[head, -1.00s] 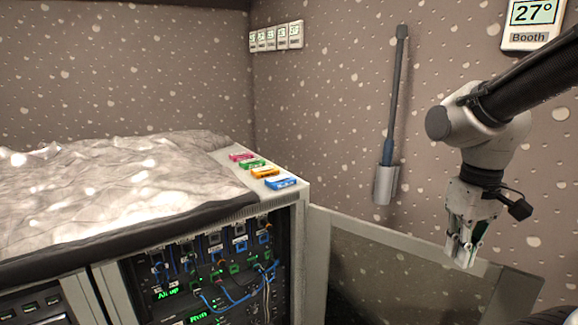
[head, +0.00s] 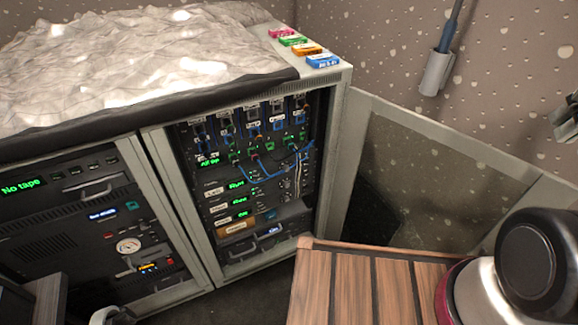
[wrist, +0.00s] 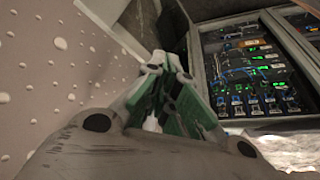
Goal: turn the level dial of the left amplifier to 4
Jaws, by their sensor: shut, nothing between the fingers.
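I cannot pick out the left amplifier or its level dial for sure in any view. The left rack bay (head: 60,222) has a black unit with a green "No tape" display and a round white-faced gauge (head: 128,246). The right rack bay (head: 245,185) holds several units with small green displays and blue cables; their labels are too small to read. My gripper (wrist: 165,88) shows in the wrist view with its fingers together and nothing between them, clear of the racks. Only a small part of it seems to show at the right edge of the head view.
Crumpled pale sheeting (head: 130,60) covers the cabinet top. Several coloured blocks, one of them blue (head: 323,61), lie at its right end. A framed transparent panel (head: 420,180) stands open to the right of the rack. A holder (head: 436,74) hangs on the speckled wall.

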